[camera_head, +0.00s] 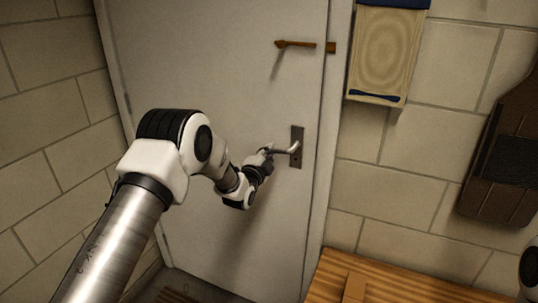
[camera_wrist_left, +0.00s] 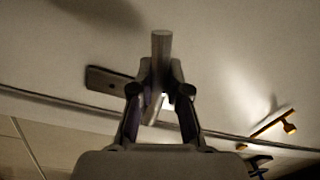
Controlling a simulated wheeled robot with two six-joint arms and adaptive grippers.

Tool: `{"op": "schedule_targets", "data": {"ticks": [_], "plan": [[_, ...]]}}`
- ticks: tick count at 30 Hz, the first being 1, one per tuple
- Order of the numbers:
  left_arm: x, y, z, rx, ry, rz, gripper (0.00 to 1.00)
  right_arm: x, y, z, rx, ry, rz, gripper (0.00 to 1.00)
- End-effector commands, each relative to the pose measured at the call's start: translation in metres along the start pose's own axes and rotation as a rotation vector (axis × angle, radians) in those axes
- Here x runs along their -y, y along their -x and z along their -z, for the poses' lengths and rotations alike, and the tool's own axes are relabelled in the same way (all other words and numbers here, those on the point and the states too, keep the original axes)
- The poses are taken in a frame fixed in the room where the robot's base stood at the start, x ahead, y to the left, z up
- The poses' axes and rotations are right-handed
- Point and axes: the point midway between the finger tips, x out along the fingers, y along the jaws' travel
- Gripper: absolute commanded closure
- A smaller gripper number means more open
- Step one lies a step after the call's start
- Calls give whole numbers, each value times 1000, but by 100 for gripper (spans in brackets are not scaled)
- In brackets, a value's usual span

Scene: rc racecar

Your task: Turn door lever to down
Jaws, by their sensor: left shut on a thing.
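The door lever (camera_head: 291,150) is a grey metal handle on a dark plate (camera_head: 297,160) at the right side of the white door (camera_head: 215,60). It points left from the plate and looks about level, perhaps tilted slightly down. My left gripper (camera_head: 268,152) is shut on the lever near its free end. In the left wrist view the lever (camera_wrist_left: 161,48) stands between the fingers of my left gripper (camera_wrist_left: 160,85), and the plate (camera_wrist_left: 108,82) lies to the left. The fingers hide part of the lever. My right gripper is out of view.
A brown latch (camera_head: 296,44) is on the door above the lever. A pale wooden board (camera_head: 384,55) and a dark brown case (camera_head: 505,150) hang on the block wall at right. A wooden slatted bench (camera_head: 400,287) stands below. The door looks closed.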

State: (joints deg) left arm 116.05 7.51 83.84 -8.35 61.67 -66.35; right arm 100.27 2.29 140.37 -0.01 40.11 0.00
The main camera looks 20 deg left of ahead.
Motion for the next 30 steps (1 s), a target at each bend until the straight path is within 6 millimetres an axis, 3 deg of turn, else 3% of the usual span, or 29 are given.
{"op": "schedule_targets", "data": {"ticks": [3, 12, 30], "plan": [[-12, 1, -3, 7, 94, 0, 100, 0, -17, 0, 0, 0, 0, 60], [-26, 2, -1, 22, 319, 0, 100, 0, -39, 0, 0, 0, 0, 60], [-34, 2, 2, 35, 476, -1, 100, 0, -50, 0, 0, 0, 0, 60]]}}
